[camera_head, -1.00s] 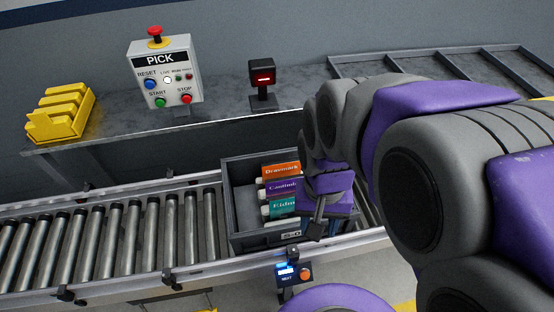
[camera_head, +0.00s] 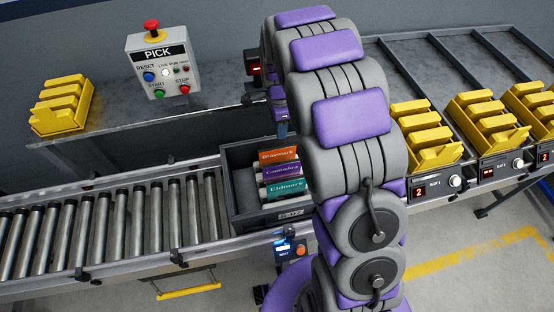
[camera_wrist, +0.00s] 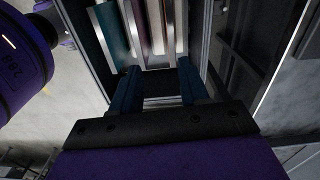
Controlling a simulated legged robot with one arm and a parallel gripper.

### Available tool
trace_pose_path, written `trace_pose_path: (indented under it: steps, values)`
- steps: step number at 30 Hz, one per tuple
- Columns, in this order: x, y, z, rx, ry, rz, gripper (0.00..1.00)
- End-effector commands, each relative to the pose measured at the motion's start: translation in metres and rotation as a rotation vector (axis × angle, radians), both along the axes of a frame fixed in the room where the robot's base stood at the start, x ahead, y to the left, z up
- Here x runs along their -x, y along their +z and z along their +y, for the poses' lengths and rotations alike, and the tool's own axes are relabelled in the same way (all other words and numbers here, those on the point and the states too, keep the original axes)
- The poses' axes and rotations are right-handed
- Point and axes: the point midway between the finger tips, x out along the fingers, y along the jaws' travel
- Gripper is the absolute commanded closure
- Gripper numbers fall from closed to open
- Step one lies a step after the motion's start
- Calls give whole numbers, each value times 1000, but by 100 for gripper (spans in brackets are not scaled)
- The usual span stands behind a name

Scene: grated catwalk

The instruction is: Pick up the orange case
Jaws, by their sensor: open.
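The orange case (camera_head: 279,155) lies in a dark grey tote (camera_head: 237,205) on the roller conveyor, at the back of a row with a purple case (camera_head: 281,171) and a teal case (camera_head: 286,189). My arm hides the right part of the tote. My gripper (camera_head: 282,128) is above the back of the tote, partly hidden by my arm. In the wrist view my gripper (camera_wrist: 160,85) has two blue fingers apart with nothing between them. The teal case (camera_wrist: 108,30) and the purple case (camera_wrist: 137,22) show beyond the fingers; the orange case is hard to make out there.
A control box marked PICK (camera_head: 165,68) and a yellow bin stack (camera_head: 62,105) stand on the shelf behind the conveyor. More yellow bins (camera_head: 425,135) line the rack at right. A small button post (camera_head: 291,250) is in front of the tote.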

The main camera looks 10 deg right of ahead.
Motion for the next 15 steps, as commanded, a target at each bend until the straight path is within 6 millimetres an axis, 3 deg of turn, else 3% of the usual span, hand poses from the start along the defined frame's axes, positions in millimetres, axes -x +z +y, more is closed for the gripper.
trace_pose_path:
  steps: [8,15]
  values:
    - [-13,-16,1,-2,-61,-8,55]
    - [-12,-54,2,-3,-58,-3,55]
